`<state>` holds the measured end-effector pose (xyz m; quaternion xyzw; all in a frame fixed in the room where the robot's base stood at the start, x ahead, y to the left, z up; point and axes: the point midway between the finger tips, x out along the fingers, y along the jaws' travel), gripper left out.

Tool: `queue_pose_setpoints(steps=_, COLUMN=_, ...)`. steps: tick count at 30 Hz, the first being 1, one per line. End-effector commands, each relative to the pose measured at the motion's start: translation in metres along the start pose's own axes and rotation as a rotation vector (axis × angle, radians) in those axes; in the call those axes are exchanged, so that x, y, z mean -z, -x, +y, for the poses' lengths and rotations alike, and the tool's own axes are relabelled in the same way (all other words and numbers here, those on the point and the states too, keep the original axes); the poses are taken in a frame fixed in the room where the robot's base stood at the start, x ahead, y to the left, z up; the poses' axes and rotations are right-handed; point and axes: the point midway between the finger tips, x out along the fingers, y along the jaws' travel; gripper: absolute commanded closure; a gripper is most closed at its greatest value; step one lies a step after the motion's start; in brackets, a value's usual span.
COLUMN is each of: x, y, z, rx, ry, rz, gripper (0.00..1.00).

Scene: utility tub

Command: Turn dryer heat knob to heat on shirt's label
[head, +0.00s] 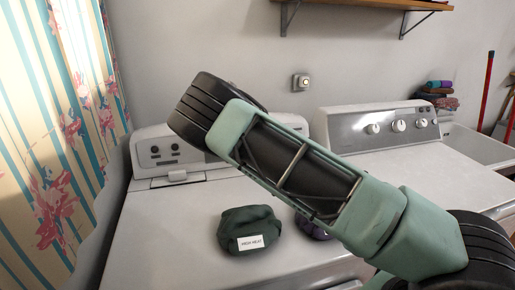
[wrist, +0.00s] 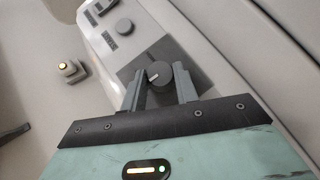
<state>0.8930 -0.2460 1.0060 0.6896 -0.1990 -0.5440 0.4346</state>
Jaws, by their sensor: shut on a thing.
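A crumpled dark green shirt (head: 249,224) lies on top of the left machine (head: 165,240). Its white label (head: 250,242) seems to read "HIGH HEAT". In the wrist view, a round dark grey knob (wrist: 159,72) stands on a dark square plate on the control panel. A pale pointer line on the knob points to the lower left. My gripper (wrist: 160,84) is shut on this knob, one finger on each side. In the head view my arm hides the gripper and the knob. No setting marks around the knob are readable.
A second machine (head: 420,165) stands at right, under a wall shelf (head: 375,4). A curtain (head: 65,120) hangs at left.

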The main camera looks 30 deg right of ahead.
Motion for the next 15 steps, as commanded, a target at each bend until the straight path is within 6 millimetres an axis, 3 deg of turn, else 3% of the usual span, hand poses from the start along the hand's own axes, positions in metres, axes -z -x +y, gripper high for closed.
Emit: queue_pose_setpoints(steps=15, x=-0.0003, y=-0.0002, z=0.0011, rx=-0.040, ry=0.037, rz=-0.003, gripper=0.93)
